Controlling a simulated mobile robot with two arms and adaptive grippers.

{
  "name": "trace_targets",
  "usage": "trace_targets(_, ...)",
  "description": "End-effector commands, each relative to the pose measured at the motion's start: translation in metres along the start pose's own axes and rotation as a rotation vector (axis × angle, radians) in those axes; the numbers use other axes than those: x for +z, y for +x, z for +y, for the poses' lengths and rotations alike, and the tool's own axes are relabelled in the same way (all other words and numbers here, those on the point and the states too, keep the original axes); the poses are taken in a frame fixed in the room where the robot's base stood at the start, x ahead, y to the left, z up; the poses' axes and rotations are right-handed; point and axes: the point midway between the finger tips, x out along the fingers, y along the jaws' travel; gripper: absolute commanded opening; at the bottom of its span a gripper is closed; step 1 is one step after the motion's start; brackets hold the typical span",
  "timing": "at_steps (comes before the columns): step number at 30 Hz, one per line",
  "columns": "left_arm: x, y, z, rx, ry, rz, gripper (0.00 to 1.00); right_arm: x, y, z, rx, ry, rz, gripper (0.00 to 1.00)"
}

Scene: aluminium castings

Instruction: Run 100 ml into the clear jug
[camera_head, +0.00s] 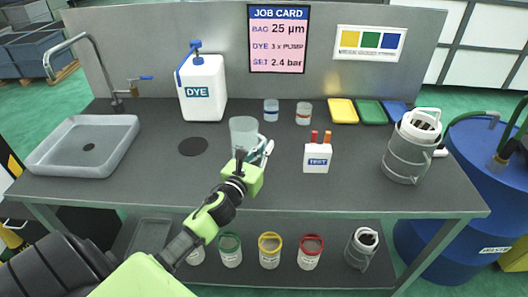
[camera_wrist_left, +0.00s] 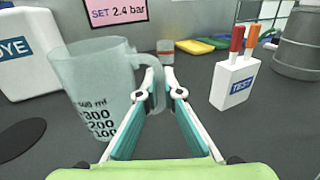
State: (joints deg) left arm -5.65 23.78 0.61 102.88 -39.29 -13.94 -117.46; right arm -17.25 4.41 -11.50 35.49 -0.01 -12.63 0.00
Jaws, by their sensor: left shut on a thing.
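The clear jug (camera_head: 242,128) is near the middle of the bench, upright and seemingly empty. In the left wrist view the jug (camera_wrist_left: 92,75) shows black ml marks, and its handle points toward my fingers. My left gripper (camera_head: 266,150) is shut on the jug's handle; the fingertips (camera_wrist_left: 165,92) meet at the handle in the left wrist view. I cannot tell whether the jug's base touches the bench. A tap (camera_head: 92,62) with a blue lever (camera_head: 146,78) arches over the grey sink (camera_head: 66,158) at the left. My right gripper is not in view.
A white DYE container (camera_head: 203,92) with a blue pump stands behind a dark round patch (camera_head: 193,147). Two small cups (camera_head: 271,110) (camera_head: 304,114) and a white TEST box (camera_head: 317,159) are near the jug. A grey housing (camera_head: 406,152) stands at the right, by a blue drum (camera_head: 450,215).

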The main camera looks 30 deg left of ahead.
Motion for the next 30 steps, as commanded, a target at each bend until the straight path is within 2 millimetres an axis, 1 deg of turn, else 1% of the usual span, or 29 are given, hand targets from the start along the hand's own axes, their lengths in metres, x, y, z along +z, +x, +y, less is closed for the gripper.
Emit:
trace_targets(1,0.014,-0.005,0.004,-0.002,0.008,-0.002,0.00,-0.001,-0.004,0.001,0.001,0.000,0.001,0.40)
trace_targets(7,0.064,-0.041,0.027,-0.006,0.011,-0.001,0.00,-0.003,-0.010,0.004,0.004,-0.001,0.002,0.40)
trace_targets(8,0.068,-0.047,0.031,-0.007,0.010,0.002,0.00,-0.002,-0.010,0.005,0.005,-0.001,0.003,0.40)
trace_targets(9,0.067,-0.056,0.037,-0.003,0.006,0.005,0.00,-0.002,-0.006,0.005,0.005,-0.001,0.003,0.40)
trace_targets(12,0.076,-0.073,0.050,-0.001,0.004,0.004,0.00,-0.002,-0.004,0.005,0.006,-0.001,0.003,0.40)
trace_targets(18,0.092,-0.098,0.067,-0.002,0.003,0.002,0.00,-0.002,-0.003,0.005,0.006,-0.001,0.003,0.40)
trace_targets(24,0.100,-0.111,0.077,-0.001,0.000,0.001,0.00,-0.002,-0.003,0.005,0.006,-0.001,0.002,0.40)
trace_targets(30,0.103,-0.115,0.080,-0.001,0.000,0.000,0.00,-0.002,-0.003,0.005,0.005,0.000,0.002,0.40)
